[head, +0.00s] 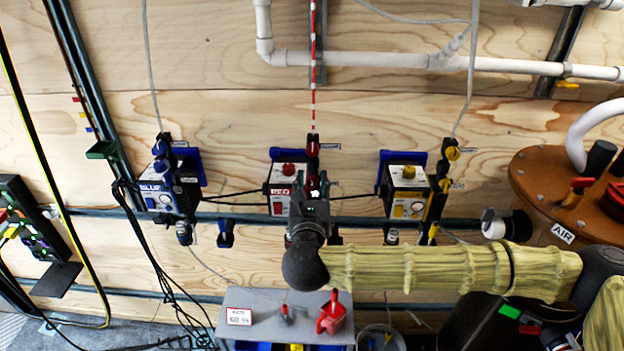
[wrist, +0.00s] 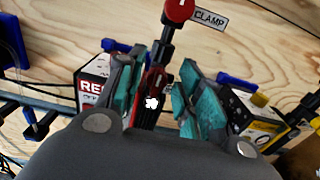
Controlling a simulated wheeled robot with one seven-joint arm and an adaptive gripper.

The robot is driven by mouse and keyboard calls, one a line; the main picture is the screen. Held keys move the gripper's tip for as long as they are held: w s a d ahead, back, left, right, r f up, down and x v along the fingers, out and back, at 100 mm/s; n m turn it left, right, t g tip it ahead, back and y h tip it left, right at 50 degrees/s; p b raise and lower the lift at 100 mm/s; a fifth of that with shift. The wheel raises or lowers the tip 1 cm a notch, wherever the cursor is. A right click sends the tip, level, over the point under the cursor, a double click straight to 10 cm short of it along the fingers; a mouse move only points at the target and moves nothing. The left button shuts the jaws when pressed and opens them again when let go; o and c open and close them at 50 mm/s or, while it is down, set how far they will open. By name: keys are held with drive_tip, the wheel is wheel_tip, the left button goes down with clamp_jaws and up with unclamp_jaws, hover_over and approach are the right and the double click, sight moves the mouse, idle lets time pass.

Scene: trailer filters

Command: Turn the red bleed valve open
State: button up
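The red filter unit (head: 283,190) hangs on the plywood wall between a blue and a yellow unit. A red knob (head: 288,169) tops its box. My gripper (head: 316,192) hides its right side, and a red and black upright part shows above. In the wrist view, the two teal fingers of my gripper (wrist: 160,80) stand apart on either side of a dark red and black part (wrist: 148,88). I cannot tell whether they touch it, or whether it is the bleed valve. A round red knob (wrist: 179,9) beside a "CLAMP" tag lies beyond the fingertips. The box with red lettering (wrist: 92,85) is left of the fingers.
The blue unit (head: 160,193) is left and the yellow unit (head: 407,195) right, both near the gripper. A grey box (head: 255,303) with a red-handled object (head: 332,315) is below. A brown round lid (head: 540,190) tagged "AIR" is right. White pipe (head: 350,60) runs above.

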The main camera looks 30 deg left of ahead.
drive_tip(key=shift+w+a, duration=0.15)
drive_tip(key=shift+w, duration=0.05)
clamp_jaws()
